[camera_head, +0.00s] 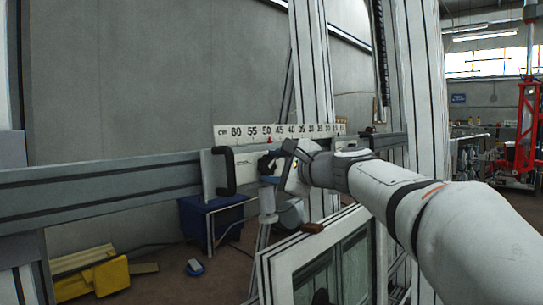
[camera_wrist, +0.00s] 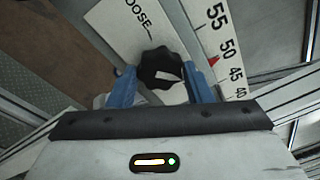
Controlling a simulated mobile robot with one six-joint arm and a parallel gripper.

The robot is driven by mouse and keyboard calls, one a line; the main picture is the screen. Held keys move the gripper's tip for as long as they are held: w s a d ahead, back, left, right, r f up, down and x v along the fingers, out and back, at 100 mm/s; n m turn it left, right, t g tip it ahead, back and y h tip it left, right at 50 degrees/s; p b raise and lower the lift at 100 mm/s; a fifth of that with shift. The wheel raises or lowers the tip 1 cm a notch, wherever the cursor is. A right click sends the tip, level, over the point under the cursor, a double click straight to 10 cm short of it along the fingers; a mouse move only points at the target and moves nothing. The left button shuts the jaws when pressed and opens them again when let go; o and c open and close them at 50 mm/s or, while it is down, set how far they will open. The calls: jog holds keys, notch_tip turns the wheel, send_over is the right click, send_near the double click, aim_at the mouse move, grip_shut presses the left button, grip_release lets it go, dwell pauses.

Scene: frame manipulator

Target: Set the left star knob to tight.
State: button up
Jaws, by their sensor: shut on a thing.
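The black star knob (camera_wrist: 158,62) sits on a white plate (camera_wrist: 118,22) in the wrist view. It has a pale pointer mark on its lower right side. The printed word ending "OOSE" with a short line is above it; no "tight" label is readable. My gripper (camera_wrist: 159,72) has its blue fingers on either side of the knob and is shut on it. In the head view my gripper (camera_head: 275,165) is at the white carriage plate (camera_head: 240,160) on the horizontal rail; the knob there is too small and covered to make out clearly.
A scale (camera_head: 280,132) runs above the rail, with a red marker near 50. A black handle (camera_head: 227,172) sticks out left of my gripper. A white-framed window (camera_head: 290,268) stands below.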

jog(key=m+p, duration=0.3)
jog(key=shift+r+m+g, duration=0.1)
jog(key=shift+m+g, duration=0.2)
jog(key=shift+m+p, duration=0.5)
jog(key=shift+p, duration=0.15)
jog(key=o, duration=1)
jog(key=shift+d, duration=0.1)
jog(key=v, duration=0.7)
jog(key=shift+s+d+r, duration=0.1)
jog(key=shift+s+d, duration=0.1)
jog(key=shift+s, duration=0.1)
